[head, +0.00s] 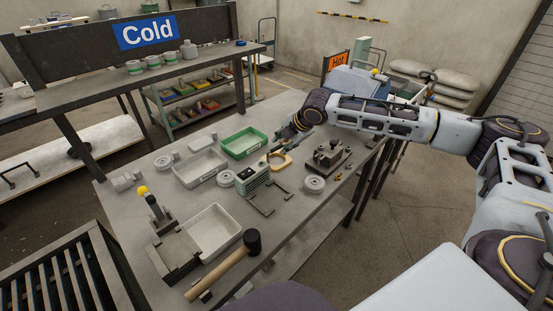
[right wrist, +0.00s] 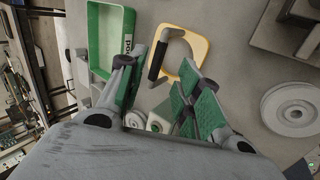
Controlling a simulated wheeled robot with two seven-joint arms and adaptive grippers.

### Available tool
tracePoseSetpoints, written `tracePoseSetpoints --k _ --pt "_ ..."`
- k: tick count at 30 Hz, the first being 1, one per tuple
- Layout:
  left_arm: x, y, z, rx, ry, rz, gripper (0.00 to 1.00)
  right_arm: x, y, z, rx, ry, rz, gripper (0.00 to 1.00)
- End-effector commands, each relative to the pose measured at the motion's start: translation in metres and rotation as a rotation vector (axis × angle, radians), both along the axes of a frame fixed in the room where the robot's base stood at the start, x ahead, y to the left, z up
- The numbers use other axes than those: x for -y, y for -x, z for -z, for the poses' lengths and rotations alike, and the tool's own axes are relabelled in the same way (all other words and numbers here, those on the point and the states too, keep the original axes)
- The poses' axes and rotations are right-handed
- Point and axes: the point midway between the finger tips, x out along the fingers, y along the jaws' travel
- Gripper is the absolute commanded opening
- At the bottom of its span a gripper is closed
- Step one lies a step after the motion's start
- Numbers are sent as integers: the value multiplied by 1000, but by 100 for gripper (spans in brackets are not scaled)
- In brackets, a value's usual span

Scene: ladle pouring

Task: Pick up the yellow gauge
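The yellow gauge (head: 285,166) lies on the grey table, just right of the green tray. In the right wrist view the gauge (right wrist: 203,46) is a flat yellow plate with a large round opening and a dark handle along its left side. My right gripper (head: 289,133) is over the table beyond the gauge in the head view. In the right wrist view my right gripper (right wrist: 164,75) is open, its green-padded fingers spread on either side of the handle's lower end, with nothing held between them. My left gripper is not in view.
A green tray (head: 244,143) is left of the gauge. A green-and-white device (head: 253,179), a dark bracket (head: 268,209), a round grey disc (head: 314,185) and a metal fixture (head: 328,157) stand nearby. A mallet (head: 226,264) lies at the front edge.

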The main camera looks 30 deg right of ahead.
Motion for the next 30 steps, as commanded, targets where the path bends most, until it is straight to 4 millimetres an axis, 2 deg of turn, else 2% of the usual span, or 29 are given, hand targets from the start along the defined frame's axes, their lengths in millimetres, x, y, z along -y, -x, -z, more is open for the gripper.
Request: tracePoseSetpoints --k 8,21,30 --pt "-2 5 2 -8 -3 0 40 -3 -7 8 1 -1 -1 34" --pt "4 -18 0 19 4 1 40 -10 -28 39 1 0 -1 34" --pt "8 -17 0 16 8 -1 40 -9 -30 42 0 0 0 34"
